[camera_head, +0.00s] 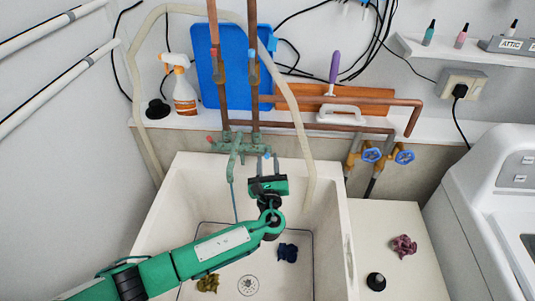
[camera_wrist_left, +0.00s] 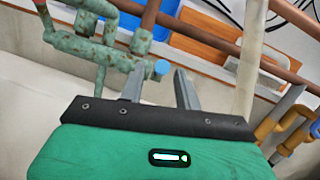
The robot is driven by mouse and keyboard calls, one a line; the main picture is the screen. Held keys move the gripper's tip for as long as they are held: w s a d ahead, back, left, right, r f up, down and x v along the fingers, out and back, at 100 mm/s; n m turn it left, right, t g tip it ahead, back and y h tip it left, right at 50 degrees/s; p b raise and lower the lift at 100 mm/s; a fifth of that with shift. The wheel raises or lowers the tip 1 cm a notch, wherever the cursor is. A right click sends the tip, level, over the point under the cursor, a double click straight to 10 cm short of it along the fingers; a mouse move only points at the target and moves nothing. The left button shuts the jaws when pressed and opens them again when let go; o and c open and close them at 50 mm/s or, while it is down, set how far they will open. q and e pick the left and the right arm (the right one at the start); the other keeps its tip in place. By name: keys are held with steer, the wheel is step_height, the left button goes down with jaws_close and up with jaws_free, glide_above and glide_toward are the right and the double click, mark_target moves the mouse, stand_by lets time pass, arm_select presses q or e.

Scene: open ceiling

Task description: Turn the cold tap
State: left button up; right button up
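The green, corroded tap (camera_head: 236,146) is fixed to copper pipes above the back of the sink. A red mark (camera_head: 210,139) shows at its left end. The cold tap's blue end (camera_wrist_left: 161,67) shows at its right end in the left wrist view. My left gripper (camera_head: 267,160) is just in front of and right of the tap. Its two grey fingers (camera_wrist_left: 158,72) are apart with nothing held. In the left wrist view the blue end appears between the fingertips; I cannot tell whether they touch it. My right gripper is not in view.
The white sink (camera_head: 164,222) holds dark blue (camera_head: 288,252) and olive (camera_head: 207,283) cloths. Two blue wheel valves (camera_head: 371,155) are on pipes to the right. A spray bottle (camera_head: 184,93) and a blue board (camera_head: 208,68) stand behind. A pale hose (camera_head: 300,125) hangs right of the gripper.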

arm_select(q)
steer(key=p+v, duration=0.1)
steer(key=v, duration=0.8)
steer(key=shift+c, duration=0.2)
